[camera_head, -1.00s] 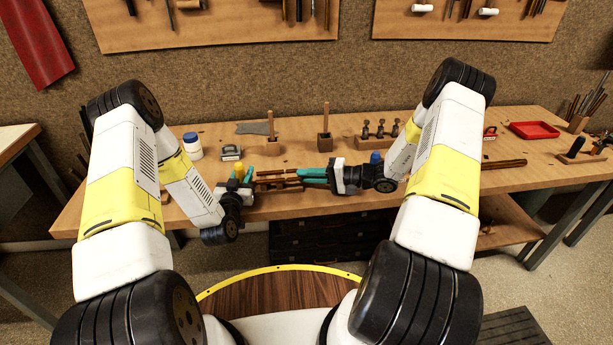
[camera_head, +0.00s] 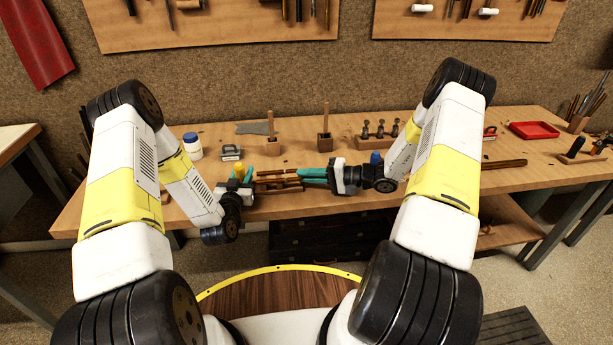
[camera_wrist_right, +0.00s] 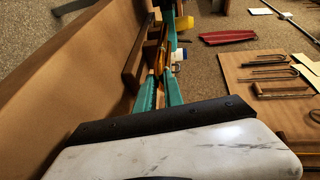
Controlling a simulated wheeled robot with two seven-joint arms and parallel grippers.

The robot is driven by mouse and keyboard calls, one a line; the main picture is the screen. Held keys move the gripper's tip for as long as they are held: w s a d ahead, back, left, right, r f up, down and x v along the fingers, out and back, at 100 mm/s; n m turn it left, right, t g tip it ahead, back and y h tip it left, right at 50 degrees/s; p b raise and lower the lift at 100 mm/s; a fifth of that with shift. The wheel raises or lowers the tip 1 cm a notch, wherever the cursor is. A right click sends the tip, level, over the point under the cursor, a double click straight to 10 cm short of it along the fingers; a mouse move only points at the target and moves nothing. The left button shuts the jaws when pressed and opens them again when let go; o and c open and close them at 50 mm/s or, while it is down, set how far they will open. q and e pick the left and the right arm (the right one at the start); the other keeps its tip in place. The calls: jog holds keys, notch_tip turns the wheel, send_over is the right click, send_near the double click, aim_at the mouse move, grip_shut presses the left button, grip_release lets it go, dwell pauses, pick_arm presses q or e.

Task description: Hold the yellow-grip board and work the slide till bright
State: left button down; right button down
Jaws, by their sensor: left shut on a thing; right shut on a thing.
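My left gripper (camera_head: 250,177) has teal fingers and is low over the bench's front part. It is beside a small yellow part (camera_head: 239,171), which I take to be the grip of the board. The board itself is largely hidden by the gripper. Brown, brassy parallel bars of the slide (camera_head: 278,180) lie between my two grippers. My right gripper (camera_head: 304,174) points left and is shut at the slide's right end. In the right wrist view, its teal fingers (camera_wrist_right: 162,88) close around an orange-brown piece. The exact contact is too small to tell.
The wooden bench (camera_head: 300,207) carries a white jar with a blue lid (camera_head: 192,145), upright wooden blocks (camera_head: 325,140), a rack of dark tools (camera_head: 378,130) and a red tray (camera_head: 534,130). A blue-topped item (camera_head: 376,157) shows beside my right wrist. Pegboards hang behind.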

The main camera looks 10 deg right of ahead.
jog(key=shift+d, duration=0.1)
jog(key=d, duration=0.3)
jog(key=shift+d, duration=0.4)
jog(key=c, duration=1.7)
grip_release()
jog(key=shift+a, duration=0.1)
jog(key=v, duration=1.2)
